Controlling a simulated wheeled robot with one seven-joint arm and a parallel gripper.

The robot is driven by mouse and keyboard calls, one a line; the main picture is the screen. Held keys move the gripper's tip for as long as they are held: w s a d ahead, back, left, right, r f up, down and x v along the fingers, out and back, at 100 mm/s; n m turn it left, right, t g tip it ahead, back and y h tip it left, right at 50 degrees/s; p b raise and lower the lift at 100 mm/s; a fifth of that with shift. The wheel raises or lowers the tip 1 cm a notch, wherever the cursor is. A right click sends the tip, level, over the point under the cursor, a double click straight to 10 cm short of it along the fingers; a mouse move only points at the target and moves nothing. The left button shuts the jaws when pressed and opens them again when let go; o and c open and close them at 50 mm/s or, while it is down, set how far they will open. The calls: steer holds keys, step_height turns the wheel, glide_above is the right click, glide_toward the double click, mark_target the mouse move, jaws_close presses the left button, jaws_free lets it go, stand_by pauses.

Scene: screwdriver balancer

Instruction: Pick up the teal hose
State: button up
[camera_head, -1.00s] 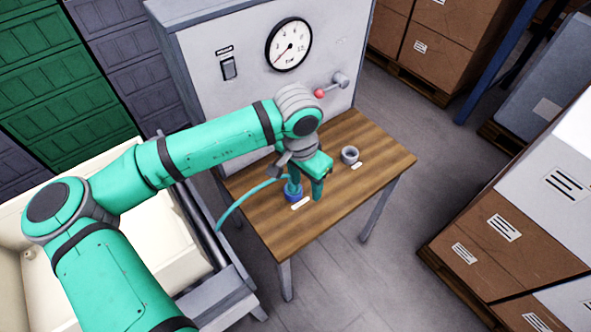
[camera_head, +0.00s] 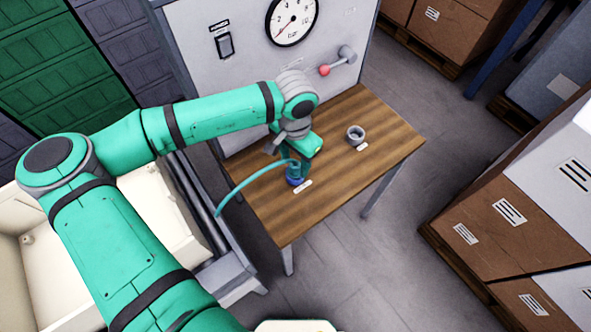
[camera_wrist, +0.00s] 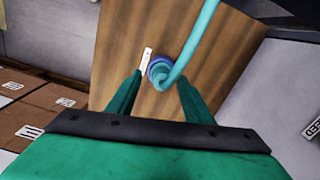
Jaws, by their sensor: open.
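The teal hose (camera_head: 246,186) arcs up from the left edge of the table and bends down into a blue ring-shaped base (camera_head: 294,181) on the wooden tabletop. In the wrist view the hose (camera_wrist: 207,25) comes in from the top and ends at the blue base (camera_wrist: 153,67). My gripper (camera_head: 299,170) is open and low over the table at the hose end. In the wrist view its two teal fingers (camera_wrist: 160,82) stand on either side of the hose end, with gaps visible; I cannot tell whether either finger touches it.
A grey ring-shaped holder (camera_head: 355,134) stands on the wooden table (camera_head: 340,185) to the right. White labels lie beside both holders. Behind the table is a grey cabinet with a pressure gauge (camera_head: 292,19), a switch and a red-knobbed lever (camera_head: 325,70). Boxes (camera_head: 490,220) stand at right.

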mark_target(295, 164)
steer(key=shift+w+f, duration=0.2)
steer(key=shift+f, duration=0.8)
steer(key=shift+w+f, duration=0.15)
steer(key=shift+f, duration=0.8)
steer(key=shift+c, duration=0.5)
steer(key=c, duration=1.1)
steer(key=shift+o, duration=0.2)
steer(key=shift+r, duration=0.1)
